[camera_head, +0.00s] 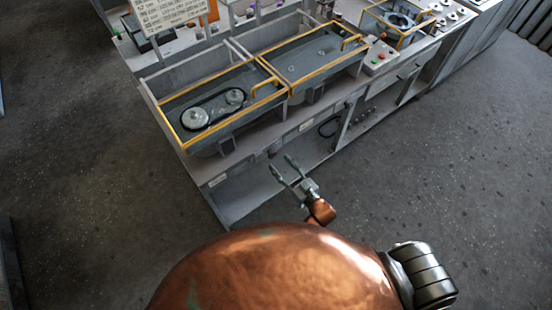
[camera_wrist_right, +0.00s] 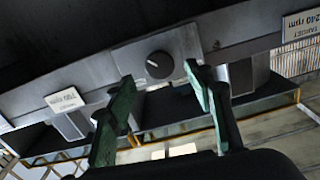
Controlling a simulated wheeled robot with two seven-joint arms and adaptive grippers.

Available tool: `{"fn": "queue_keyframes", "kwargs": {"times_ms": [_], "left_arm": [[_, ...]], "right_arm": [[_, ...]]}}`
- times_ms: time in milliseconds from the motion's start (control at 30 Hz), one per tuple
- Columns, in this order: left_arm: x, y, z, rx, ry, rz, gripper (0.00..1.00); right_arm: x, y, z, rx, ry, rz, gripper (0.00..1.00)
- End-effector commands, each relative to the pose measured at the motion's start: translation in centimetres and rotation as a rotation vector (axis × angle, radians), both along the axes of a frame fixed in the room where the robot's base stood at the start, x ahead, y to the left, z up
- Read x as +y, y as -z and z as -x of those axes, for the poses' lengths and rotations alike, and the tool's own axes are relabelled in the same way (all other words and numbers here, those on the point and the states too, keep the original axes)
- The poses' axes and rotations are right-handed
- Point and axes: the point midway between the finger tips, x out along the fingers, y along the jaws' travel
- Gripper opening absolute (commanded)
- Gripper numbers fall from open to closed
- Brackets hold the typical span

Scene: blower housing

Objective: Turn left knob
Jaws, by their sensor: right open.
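A round black knob (camera_wrist_right: 159,64) with a pale pointer line sits on a grey plate in the wrist view. I cannot tell whether it is the left knob. My right gripper (camera_wrist_right: 158,76) has its two green fingers spread, one to each side below the knob in the picture. The fingers look empty, and I cannot tell how far they are from the knob. In the head view, the right gripper (camera_head: 281,163) is open in front of the bench's front side. My left gripper is not in view.
The grey bench (camera_head: 262,196) carries yellow-railed trays, one with a belt on two pulleys (camera_head: 195,117). A control box (camera_head: 380,58) with coloured buttons stands farther right. In the wrist view, a rpm label (camera_wrist_right: 297,23) is at upper right. Open floor (camera_head: 440,170) lies right of the bench.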

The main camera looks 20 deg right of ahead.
Motion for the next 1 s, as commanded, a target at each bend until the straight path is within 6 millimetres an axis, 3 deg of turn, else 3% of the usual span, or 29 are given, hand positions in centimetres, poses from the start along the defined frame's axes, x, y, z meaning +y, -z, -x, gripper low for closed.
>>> {"fn": "queue_keyframes", "kwargs": {"times_ms": [233,633,1000], "left_arm": [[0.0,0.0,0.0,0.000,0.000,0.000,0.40],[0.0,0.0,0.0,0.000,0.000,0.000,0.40],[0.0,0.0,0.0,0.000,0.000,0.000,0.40]], "right_arm": [[1.1,0.0,-3.1,0.000,0.001,0.001,0.48],[1.3,0.1,-3.8,0.002,0.001,0.002,0.47],[1.3,0.1,-3.7,0.002,0.001,0.002,0.22]]}}
